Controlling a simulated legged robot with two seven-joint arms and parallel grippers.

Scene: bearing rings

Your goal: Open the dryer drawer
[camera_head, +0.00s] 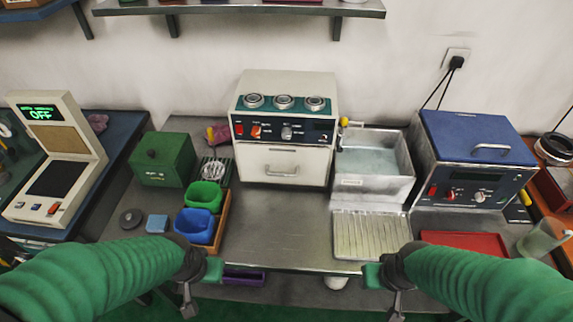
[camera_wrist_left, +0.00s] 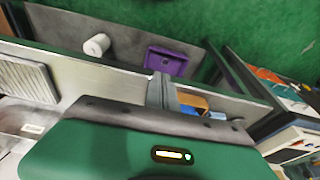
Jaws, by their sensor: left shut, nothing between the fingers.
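The dryer (camera_head: 285,122), a cream machine with a teal control strip and several round fittings on top, stands against the wall in the middle of the bench. Its white drawer (camera_head: 282,164) has a grey bar handle (camera_head: 282,171) and looks closed. My left gripper (camera_head: 188,310) is low at the bench's front edge, left of the drawer and well apart from it. In the left wrist view its fingers (camera_wrist_left: 163,80) are together and empty. My right gripper (camera_head: 395,310) hangs at the front edge, right of the drawer; its finger gap is unclear.
Green and blue bins (camera_head: 200,225) stand left of the clear bench middle (camera_head: 275,225). A metal basin (camera_head: 372,160) and ribbed drainboard (camera_head: 370,235) are right of the dryer. A blue-lidded machine (camera_head: 470,150) stands farther right. A purple bin (camera_wrist_left: 166,62) is below the bench.

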